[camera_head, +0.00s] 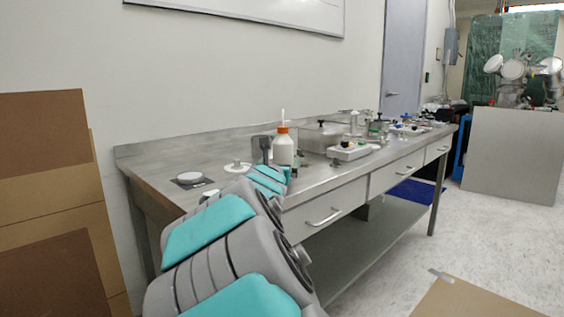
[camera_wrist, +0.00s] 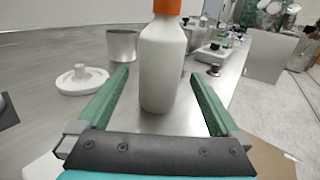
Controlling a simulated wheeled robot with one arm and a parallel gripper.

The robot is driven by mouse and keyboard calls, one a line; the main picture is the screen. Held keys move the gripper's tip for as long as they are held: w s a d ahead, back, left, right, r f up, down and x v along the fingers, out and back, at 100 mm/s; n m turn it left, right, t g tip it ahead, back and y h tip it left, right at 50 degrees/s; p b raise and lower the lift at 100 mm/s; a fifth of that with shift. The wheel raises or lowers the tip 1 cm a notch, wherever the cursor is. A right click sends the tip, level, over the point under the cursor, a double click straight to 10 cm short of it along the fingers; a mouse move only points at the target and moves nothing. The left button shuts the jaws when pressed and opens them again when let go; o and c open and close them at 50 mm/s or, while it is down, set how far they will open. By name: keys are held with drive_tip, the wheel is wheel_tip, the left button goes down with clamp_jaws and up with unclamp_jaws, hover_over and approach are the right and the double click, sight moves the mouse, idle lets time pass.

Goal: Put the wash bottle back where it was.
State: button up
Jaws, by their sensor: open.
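The wash bottle (camera_head: 284,148) is white with an orange cap and a pale spout, and stands upright on the metal bench. In the wrist view the wash bottle (camera_wrist: 160,65) stands between the two green fingers of my gripper (camera_wrist: 160,95), with a gap on each side. My gripper is open and not touching it. Its spout is cut off at the top of the wrist view. In the head view my arm hides the bench in front of the bottle and most of my gripper.
A white round stand (camera_wrist: 80,80) sits left of my gripper, with a metal pot (camera_wrist: 122,45) behind it. A small scale-like plate (camera_head: 191,179) lies at the bench's near left. A white tray (camera_head: 349,151) and more labware stand further right. The bench's left end is mostly bare.

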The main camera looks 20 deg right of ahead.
drive_tip(key=b+v, duration=0.1)
drive_tip(key=v, duration=0.5)
drive_tip(key=shift+s+a+r, duration=0.1)
drive_tip(key=shift+s+a, duration=0.5)
drive_tip(key=shift+s, duration=0.3)
